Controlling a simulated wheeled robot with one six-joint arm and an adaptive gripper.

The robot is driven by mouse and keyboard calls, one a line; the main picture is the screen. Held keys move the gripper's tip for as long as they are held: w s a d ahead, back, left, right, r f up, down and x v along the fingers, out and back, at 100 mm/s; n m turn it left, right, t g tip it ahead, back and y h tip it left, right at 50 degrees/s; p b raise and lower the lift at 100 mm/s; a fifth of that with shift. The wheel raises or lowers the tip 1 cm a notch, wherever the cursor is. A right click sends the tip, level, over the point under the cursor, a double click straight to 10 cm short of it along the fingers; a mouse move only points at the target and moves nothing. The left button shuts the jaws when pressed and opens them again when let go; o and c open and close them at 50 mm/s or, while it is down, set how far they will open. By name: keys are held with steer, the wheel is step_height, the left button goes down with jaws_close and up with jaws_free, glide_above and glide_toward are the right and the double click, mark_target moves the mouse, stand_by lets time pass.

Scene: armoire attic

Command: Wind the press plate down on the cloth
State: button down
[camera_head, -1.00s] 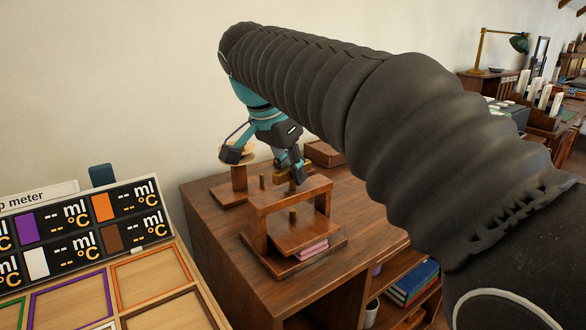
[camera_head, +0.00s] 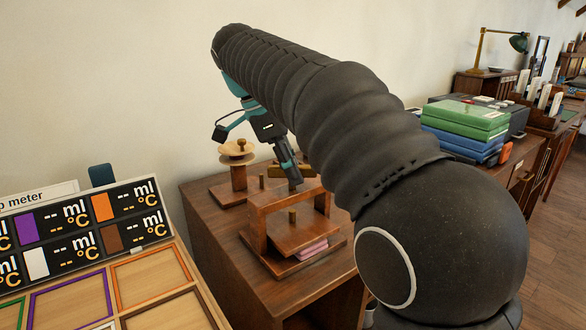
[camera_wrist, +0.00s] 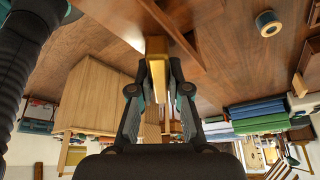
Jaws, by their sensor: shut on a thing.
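The wooden press stands on the cabinet in the head view, with its upright frame (camera_head: 262,204) over a flat base. I cannot tell whether plate and cloth touch. A brass handle bar (camera_head: 307,172) sits above the frame's crossbeam. My gripper (camera_head: 293,182) is over the crossbeam, shut on this handle. In the wrist view the handle (camera_wrist: 158,70) lies between the two fingers of my gripper (camera_wrist: 159,72).
A wooden spool stand (camera_head: 238,172) is on the cabinet top (camera_head: 215,222) behind the press. A meter board (camera_head: 80,235) and coloured-frame tray (camera_head: 150,272) stand at left. Green and blue books (camera_head: 465,118) are stacked at right, beyond my arm.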

steer(key=shift+m, duration=0.3)
stand_by(0.4)
steer(key=c, duration=1.1)
jaws_free()
